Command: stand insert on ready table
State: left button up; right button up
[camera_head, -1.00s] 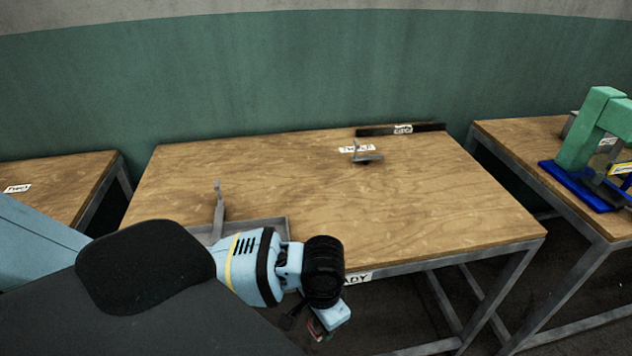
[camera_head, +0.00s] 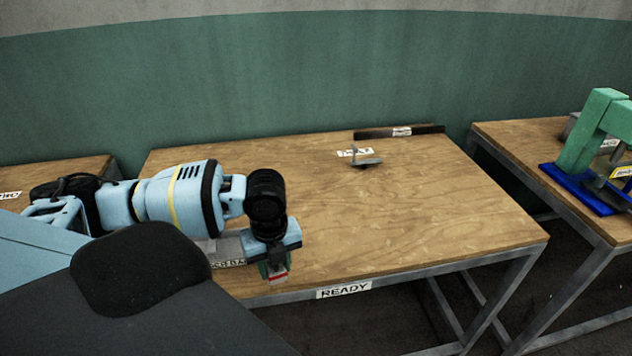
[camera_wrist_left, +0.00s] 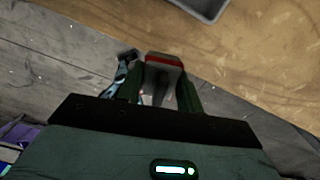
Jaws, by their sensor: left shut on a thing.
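My left gripper (camera_head: 274,272) is at the front edge of the wooden table with the READY label (camera_head: 344,290). It points down and is shut on the insert (camera_head: 279,279), a small grey piece with a red band. In the left wrist view the insert (camera_wrist_left: 164,62) sits between the dark green fingers (camera_wrist_left: 158,95), and its lower part is partly hidden. Below it there I see the floor and the edge of the ready table (camera_wrist_left: 250,75). In the head view the ready table's top (camera_head: 420,205) is mostly bare. My right gripper is not in view.
A grey tray (camera_head: 228,247) lies at the table's front left, mostly hidden by my left arm; its corner shows in the wrist view (camera_wrist_left: 207,10). A small metal stand (camera_head: 366,162) and a dark bar (camera_head: 380,133) are at the back. A green press (camera_head: 590,135) stands on the right table.

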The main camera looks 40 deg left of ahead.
aim_at(317, 186)
jog(key=i+j, duration=0.3)
jog(key=j, duration=0.2)
jog(key=i+j, duration=0.3)
jog(key=j, duration=0.2)
